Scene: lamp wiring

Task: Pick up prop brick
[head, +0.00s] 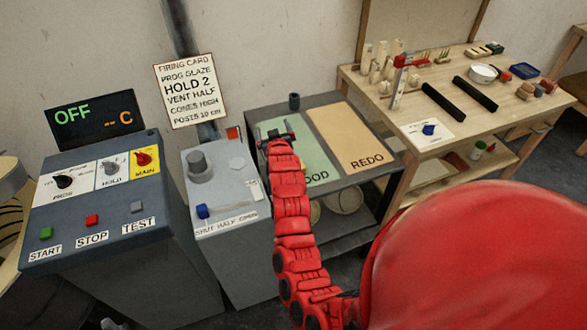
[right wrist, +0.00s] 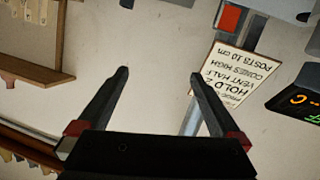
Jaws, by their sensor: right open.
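My right gripper (head: 277,135) is above the left part of the grey table with the GOOD and REDO panels. In the right wrist view its two fingers (right wrist: 159,75) stand wide apart with nothing between them. I cannot tell for sure which object is the prop brick. Small brown and reddish blocks (head: 526,91) lie at the far right end of the wooden bench, well away from the gripper. An orange-red block-like thing (head: 232,133) shows behind the grey vent box; it also seems to show in the right wrist view (right wrist: 229,18). My left gripper is not in view.
The grey table carries a green GOOD panel (head: 309,157) and a tan REDO panel (head: 352,138). A dark cylinder (head: 294,101) stands at its back. The vent box (head: 226,175) and control console (head: 95,195) stand left. The wooden bench (head: 450,75) holds dark bars and a bowl.

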